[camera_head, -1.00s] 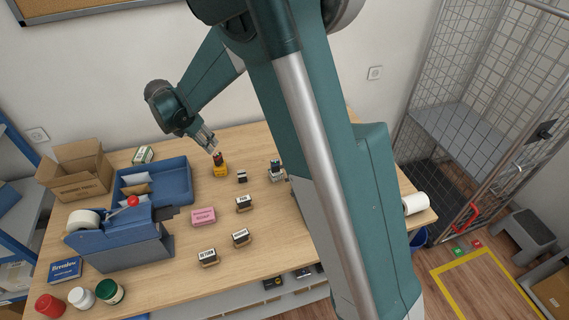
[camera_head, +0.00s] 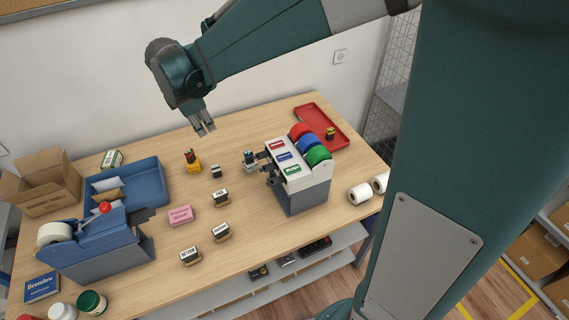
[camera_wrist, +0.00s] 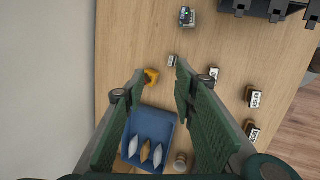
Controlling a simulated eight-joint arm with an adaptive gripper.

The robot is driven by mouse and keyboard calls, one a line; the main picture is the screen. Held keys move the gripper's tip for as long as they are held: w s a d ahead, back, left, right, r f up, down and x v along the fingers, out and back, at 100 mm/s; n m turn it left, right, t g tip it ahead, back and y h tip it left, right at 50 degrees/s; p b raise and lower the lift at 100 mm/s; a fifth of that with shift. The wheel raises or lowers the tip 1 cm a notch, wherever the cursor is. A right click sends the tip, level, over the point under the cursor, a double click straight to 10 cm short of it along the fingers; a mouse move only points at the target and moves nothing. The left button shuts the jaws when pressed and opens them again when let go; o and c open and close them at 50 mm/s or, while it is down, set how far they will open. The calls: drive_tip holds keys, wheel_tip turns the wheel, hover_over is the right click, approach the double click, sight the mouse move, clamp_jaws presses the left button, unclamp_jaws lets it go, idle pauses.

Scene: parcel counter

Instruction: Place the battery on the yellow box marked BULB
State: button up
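The small yellow box (camera_head: 194,168) stands on the table right of the blue tray; its lettering is too small to read. A small dark object with a red top, seemingly the battery (camera_head: 189,155), stands upright on it. The yellow box also shows in the wrist view (camera_wrist: 152,75), beyond my fingers. My gripper (camera_head: 206,129) is in the air above the table, up and slightly right of the yellow box and apart from it. In the wrist view my gripper (camera_wrist: 158,95) has its fingers wide apart with nothing between them.
A blue tray (camera_head: 157,188) with envelopes and a tape dispenser (camera_head: 95,245) stand left. Several stamps, a pink block (camera_head: 180,215) and a small grey-teal device (camera_head: 249,161) lie around the middle. A holder with coloured rolls (camera_head: 300,180) and a red tray (camera_head: 340,142) stand right.

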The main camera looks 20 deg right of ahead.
drive_tip(key=s+d+r+m+t, duration=0.1)
drive_tip(key=s+d+m, duration=0.3)
drive_tip(key=s, duration=0.6)
drive_tip(key=s+d+r+m+t+y, duration=0.1)
drive_tip(key=s+d+r+m, duration=0.1)
drive_tip(key=s+d+m, duration=0.3)
drive_tip(key=s+d+r+m+t, duration=0.1)
drive_tip(key=s+d+m, duration=0.4)
drive_tip(key=s+m, duration=0.5)
drive_tip(key=s, duration=0.6)
drive_tip(key=shift+d+r+y, duration=0.15)
drive_tip(key=shift+d+y, duration=0.05)
drive_tip(key=shift+y, duration=0.2)
